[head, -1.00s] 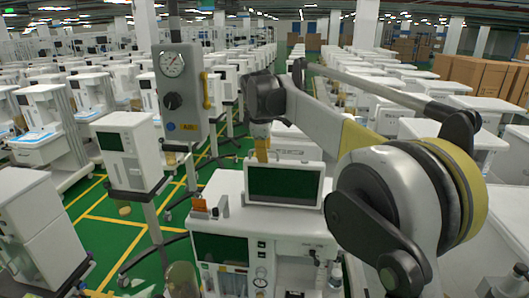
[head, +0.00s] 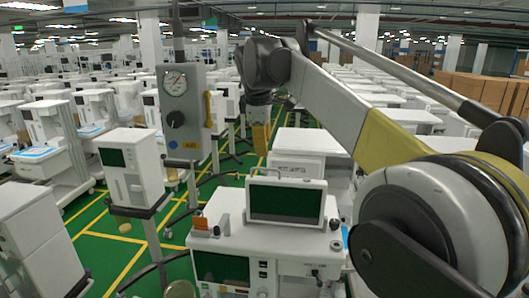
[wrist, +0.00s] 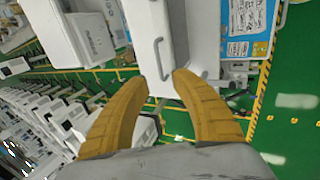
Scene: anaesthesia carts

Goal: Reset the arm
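My arm reaches in from the right of the head view, its large round elbow joint near at the lower right. My gripper (head: 260,137) hangs down from the wrist in the head view, above and behind the monitor (head: 286,200) of the nearest anaesthesia cart (head: 232,226). In the wrist view, the two yellow fingers of my gripper (wrist: 163,76) stand apart with nothing held between them. White cart bodies and a grey handle (wrist: 160,60) show beyond the fingertips.
A grey gauge panel (head: 181,108) on a pole stands left of my gripper. A white machine (head: 131,167) is left of it. Rows of white carts fill the hall. Cardboard boxes (head: 470,92) are at the right. Green floor with yellow lines (head: 120,252) is open at the left.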

